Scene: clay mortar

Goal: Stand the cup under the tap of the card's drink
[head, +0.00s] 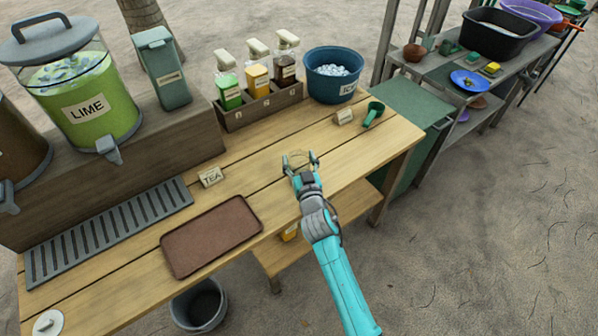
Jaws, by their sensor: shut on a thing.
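My gripper (300,161) is over the right half of the wooden counter, shut on a small pale, see-through thing that looks like the cup (299,158). It is hard to make out against the wood, and I cannot tell whether it touches the counter. A small card (211,177) reading "TEA" stands left of my gripper. A big dispenser (90,105) of green drink labelled "LIME" stands on a raised shelf at left, its grey tap (108,147) facing the counter. A dark brown dispenser (20,145) is cut off by the left edge; its label is not visible. Its tap (7,197) shows.
A slotted drip tray (108,228) lies below the taps, with a brown tray (211,236) nearer me. Behind are a bottle rack (258,108), a blue ice tub (334,75) and a green scoop (373,114). The counter between my gripper and the TEA card is clear.

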